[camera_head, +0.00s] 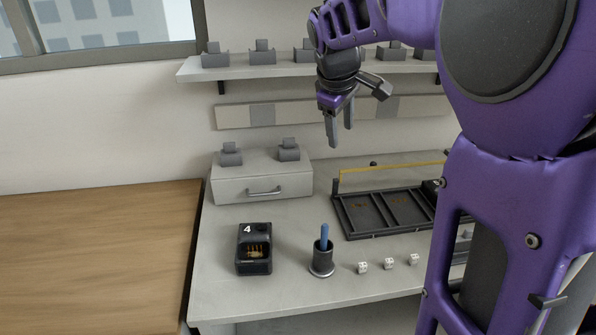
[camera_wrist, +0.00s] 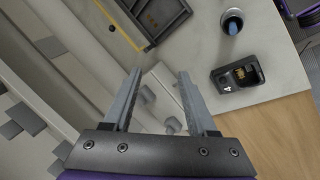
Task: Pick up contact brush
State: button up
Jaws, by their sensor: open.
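The contact brush (camera_head: 324,236) shows as a blue handle standing upright in a dark grey cup (camera_head: 322,262) near the front of the grey bench. Its lower end is hidden inside the cup. In the wrist view the blue handle (camera_wrist: 233,28) and the cup (camera_wrist: 228,14) show at the top right. My gripper (camera_head: 341,143) is open and empty, high above the bench and behind the cup. Its two fingers also show apart in the wrist view (camera_wrist: 160,75), well away from the brush.
A black charger marked 4 (camera_head: 254,262) stands left of the cup. Several small white cubes (camera_head: 388,264) lie right of it. A black divided tray (camera_head: 370,215) and a drawer box (camera_head: 240,190) stand behind. A shelf (camera_head: 235,70) runs along the wall. A wooden table (camera_head: 90,250) adjoins at left.

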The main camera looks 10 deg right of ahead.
aim_at(325, 225)
jog(key=s+a+f+g+y, duration=0.2)
jog(key=s+a+f+g, duration=0.2)
jog(key=s+f, duration=0.15)
jog(key=shift+n, duration=0.4)
jog(key=f, duration=0.3)
jog(key=f+b, duration=0.1)
jog(key=f, duration=0.3)
jog(key=f+b, duration=0.1)
jog(key=f, duration=0.3)
jog(key=shift+s+a+f, duration=0.1)
jog(key=shift+s, duration=0.3)
jog(key=shift+s+d+f+b, duration=0.15)
jog(key=shift+f+b, duration=0.2)
jog(key=shift+f, duration=1)
jog(key=shift+w+d+f+b, duration=0.1)
jog(key=shift+f+b, duration=0.2)
jog(key=shift+f, duration=1)
grip_shut()
